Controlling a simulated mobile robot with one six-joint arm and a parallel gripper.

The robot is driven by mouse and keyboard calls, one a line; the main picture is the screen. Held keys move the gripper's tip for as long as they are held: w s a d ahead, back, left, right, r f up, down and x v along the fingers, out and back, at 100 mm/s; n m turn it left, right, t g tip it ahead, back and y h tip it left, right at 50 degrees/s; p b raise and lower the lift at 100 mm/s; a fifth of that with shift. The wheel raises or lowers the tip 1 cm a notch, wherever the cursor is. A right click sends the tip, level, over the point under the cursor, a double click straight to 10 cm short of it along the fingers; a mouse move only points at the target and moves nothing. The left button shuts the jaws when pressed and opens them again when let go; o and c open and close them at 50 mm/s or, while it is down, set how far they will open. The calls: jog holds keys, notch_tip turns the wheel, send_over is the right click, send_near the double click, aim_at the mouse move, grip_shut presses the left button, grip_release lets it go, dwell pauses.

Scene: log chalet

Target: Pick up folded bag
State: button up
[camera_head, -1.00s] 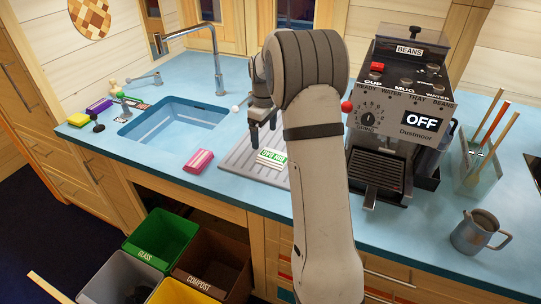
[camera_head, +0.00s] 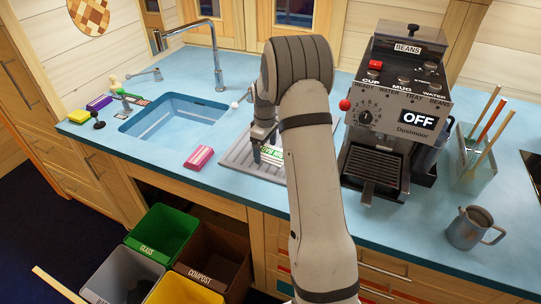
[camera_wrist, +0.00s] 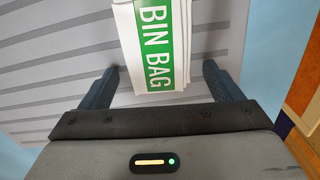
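The folded bag (camera_head: 271,155) is a flat white packet with a green panel. It lies on the grey ridged drainer (camera_head: 237,161) beside the sink. In the wrist view the bag (camera_wrist: 155,45) shows the words BIN BAG and sits between and ahead of my two dark fingers. My gripper (camera_wrist: 161,70) is open, one finger on each side of the bag, with gaps between. In the head view my gripper (camera_head: 265,145) is low over the drainer and my arm hides part of the bag. Whether the fingertips touch the drainer cannot be told.
A coffee machine (camera_head: 385,135) stands close to the right of my arm. The sink (camera_head: 175,118) and a pink packet (camera_head: 199,157) are to the left. A steel jug (camera_head: 470,228) and a holder of sticks (camera_head: 473,160) are at the right. Open bins (camera_head: 162,232) stand below the counter.

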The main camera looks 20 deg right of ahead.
jog(key=c, duration=0.9)
